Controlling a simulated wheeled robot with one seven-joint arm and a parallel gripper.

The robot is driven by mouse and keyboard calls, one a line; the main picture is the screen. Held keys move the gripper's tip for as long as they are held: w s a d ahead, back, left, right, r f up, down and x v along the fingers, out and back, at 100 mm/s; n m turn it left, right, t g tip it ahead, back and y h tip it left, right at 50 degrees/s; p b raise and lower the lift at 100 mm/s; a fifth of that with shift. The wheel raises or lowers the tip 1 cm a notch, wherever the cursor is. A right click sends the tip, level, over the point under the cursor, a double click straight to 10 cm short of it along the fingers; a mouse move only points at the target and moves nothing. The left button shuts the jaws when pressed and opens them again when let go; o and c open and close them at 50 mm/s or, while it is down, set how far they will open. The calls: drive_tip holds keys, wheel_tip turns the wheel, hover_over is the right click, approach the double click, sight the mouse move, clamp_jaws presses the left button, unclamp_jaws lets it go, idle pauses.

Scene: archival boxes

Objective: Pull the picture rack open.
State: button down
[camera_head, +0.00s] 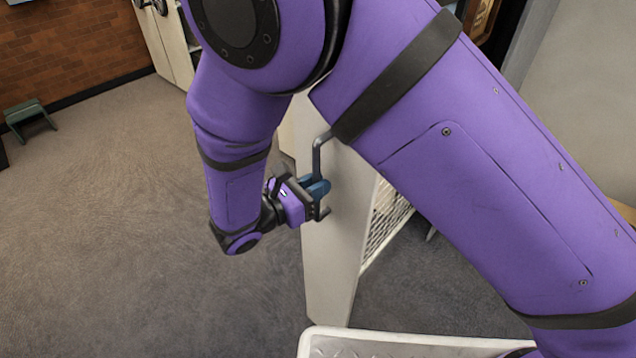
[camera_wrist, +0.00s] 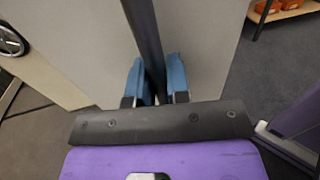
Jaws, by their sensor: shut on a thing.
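The picture rack (camera_head: 334,250) is a tall pale panel with white wire mesh along its right side, in the middle of the head view. A grey bar handle (camera_head: 318,155) stands on its front face. My gripper (camera_head: 318,187), with blue fingers, is at the handle's lower part. In the wrist view, the blue fingertips of my gripper (camera_wrist: 158,75) sit on either side of the dark handle bar (camera_wrist: 145,35) and are shut on it. The pale panel (camera_wrist: 85,45) fills the area behind. My purple arm hides the rack's upper right part in the head view.
A white ribbed surface (camera_head: 400,345) stands at the bottom, close to the rack's lower end. A green stool (camera_head: 28,115) is far left by the brick wall. Pale cabinets (camera_head: 165,40) stand at the back. The grey carpet left of the rack is clear.

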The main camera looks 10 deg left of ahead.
drive_tip(key=c, duration=1.1)
unclamp_jaws()
drive_tip(key=v, duration=1.1)
drive_tip(key=shift+d, duration=0.15)
